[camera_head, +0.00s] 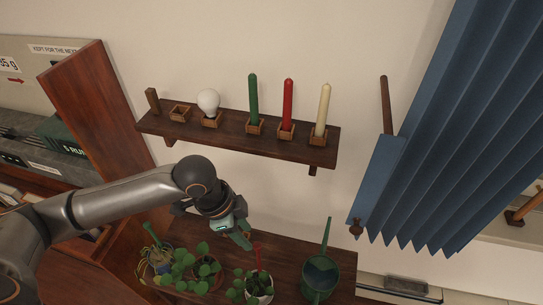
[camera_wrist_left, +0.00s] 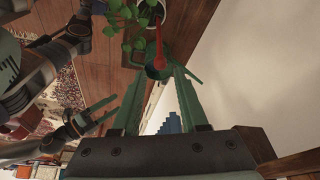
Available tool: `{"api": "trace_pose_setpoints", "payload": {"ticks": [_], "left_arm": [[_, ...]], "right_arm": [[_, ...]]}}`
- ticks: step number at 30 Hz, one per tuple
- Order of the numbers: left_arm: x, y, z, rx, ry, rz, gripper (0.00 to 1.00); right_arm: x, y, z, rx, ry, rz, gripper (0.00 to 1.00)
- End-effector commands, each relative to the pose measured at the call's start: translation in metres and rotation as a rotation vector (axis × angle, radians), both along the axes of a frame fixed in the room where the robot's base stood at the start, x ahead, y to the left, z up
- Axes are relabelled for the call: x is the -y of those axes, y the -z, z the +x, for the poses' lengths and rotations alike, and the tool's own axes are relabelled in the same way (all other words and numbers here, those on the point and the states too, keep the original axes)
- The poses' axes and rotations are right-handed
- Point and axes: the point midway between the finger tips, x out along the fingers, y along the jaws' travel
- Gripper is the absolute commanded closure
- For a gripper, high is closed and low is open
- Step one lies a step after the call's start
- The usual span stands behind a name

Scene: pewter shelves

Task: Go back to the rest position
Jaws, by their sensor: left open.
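My left gripper (camera_head: 242,236) is in the head view, reaching down over the lower shelf, in front of the wall and below the upper shelf. In the left wrist view its two green fingers (camera_wrist_left: 160,78) are spread apart with nothing held between them. Beyond the fingertips are a red-handled tool (camera_wrist_left: 160,45) and a green watering can (camera_wrist_left: 158,70). My right gripper (camera_wrist_left: 108,108) shows at the left of the wrist view, fingers apart and empty. It is not in the head view.
Potted plants (camera_head: 200,273) and the watering can (camera_head: 319,275) stand on the lower shelf. A blue pleated curtain (camera_head: 450,120) hangs at right; a wooden panel (camera_head: 95,100) stands left.

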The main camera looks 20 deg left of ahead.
Motion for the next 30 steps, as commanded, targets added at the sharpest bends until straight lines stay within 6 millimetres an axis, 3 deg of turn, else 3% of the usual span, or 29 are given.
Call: {"api": "trace_pose_setpoints", "payload": {"ticks": [6, 15, 19, 23, 30], "left_arm": [[0.005, 0.002, -0.002, 0.003, 0.0, -0.01, 0.57], [0.051, 0.011, -0.022, 0.065, -0.103, -0.121, 0.57], [0.058, 0.013, -0.03, 0.09, -0.23, -0.164, 0.57], [0.049, 0.019, -0.04, 0.094, -0.397, -0.178, 0.57], [0.001, 0.039, -0.073, 0.066, -0.747, -0.105, 0.57]], "right_arm": [[0.0, 0.0, 0.0, 0.0, 0.0, 0.0, 0.0], [0.0, 0.0, 0.0, -0.001, 0.0, 0.0, 0.0], [0.0, 0.0, 0.0, -0.001, 0.0, 0.0, 0.0], [0.0, 0.0, 0.0, -0.001, 0.0, 0.0, 0.0], [0.0, 0.0, 0.0, -0.001, 0.0, 0.0, 0.0]]}}
